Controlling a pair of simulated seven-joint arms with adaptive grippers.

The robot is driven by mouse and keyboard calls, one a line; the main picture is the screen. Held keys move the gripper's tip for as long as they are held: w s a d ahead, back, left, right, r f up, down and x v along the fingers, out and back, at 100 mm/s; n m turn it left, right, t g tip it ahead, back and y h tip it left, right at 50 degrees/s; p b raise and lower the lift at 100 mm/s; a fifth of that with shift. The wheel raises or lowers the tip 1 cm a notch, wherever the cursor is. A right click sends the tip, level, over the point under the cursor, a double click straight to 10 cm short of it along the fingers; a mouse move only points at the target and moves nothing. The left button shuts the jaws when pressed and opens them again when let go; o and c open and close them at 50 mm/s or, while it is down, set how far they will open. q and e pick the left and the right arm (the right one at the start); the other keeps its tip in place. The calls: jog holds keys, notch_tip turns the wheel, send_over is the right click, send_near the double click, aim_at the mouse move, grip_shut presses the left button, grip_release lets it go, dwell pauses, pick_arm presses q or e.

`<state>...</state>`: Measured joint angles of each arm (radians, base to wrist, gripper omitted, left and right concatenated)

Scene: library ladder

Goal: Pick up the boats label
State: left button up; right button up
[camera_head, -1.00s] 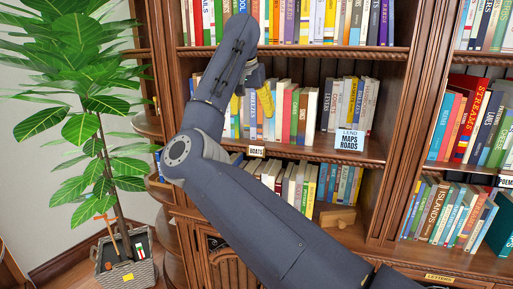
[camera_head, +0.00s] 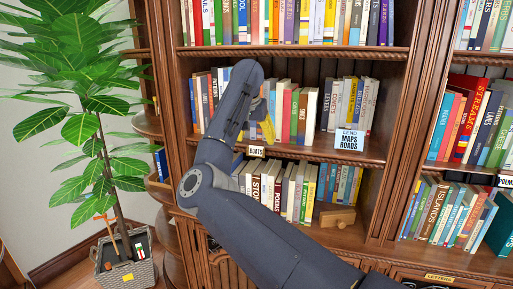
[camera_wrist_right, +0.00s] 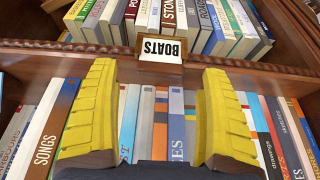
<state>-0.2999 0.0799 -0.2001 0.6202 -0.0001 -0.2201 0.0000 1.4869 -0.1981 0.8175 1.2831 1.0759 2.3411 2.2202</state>
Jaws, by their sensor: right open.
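The boats label (camera_head: 256,151) is a small white card with black "BOATS" lettering in a wooden holder on the front edge of the middle shelf. In the right wrist view the label (camera_wrist_right: 161,49) appears upside down, beyond the fingertips and roughly midway between them. My right gripper (camera_wrist_right: 158,72) is open, its two yellow ribbed fingers spread apart with nothing between them but the view of book spines. In the head view the right gripper (camera_head: 266,128) is mostly hidden behind my own arm, just above the label. My left gripper is not in view.
Books (camera_head: 293,115) fill the shelf behind the gripper, with more books (camera_head: 300,188) on the shelf below. A "LEND MAPS ROADS" card (camera_head: 349,140) stands on the shelf edge to the right. A potted plant (camera_head: 100,130) stands at the left.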

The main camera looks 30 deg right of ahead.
jog(key=shift+x, duration=1.05)
jog(key=c, duration=1.2)
